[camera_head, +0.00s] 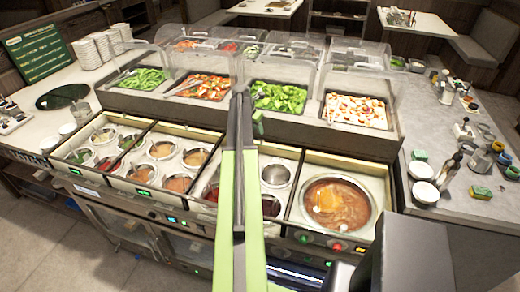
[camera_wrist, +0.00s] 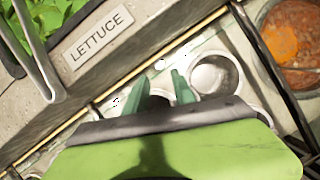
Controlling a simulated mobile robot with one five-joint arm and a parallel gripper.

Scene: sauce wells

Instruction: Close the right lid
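Clear curved covers stand raised over the food trays in the head view. The rightmost clear cover (camera_head: 358,78) is above the tray of pale diced food (camera_head: 357,111), whose front is exposed. I cannot tell for sure which cover is the right lid. My gripper (camera_head: 257,124) is in front of the lettuce tray (camera_head: 279,96), over the sauce wells, partly hidden by my arm. In the wrist view, its two green fingers (camera_wrist: 160,80) are apart with nothing between them.
A large soup pot (camera_head: 336,205) sits uncovered in the right well section; it also shows in the wrist view (camera_wrist: 296,45). Several sauce pots (camera_head: 162,150) fill the left section. Tongs (camera_head: 331,108) rest at the pale food tray. Bowls (camera_head: 424,182) and a sponge (camera_head: 481,192) sit on the right counter.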

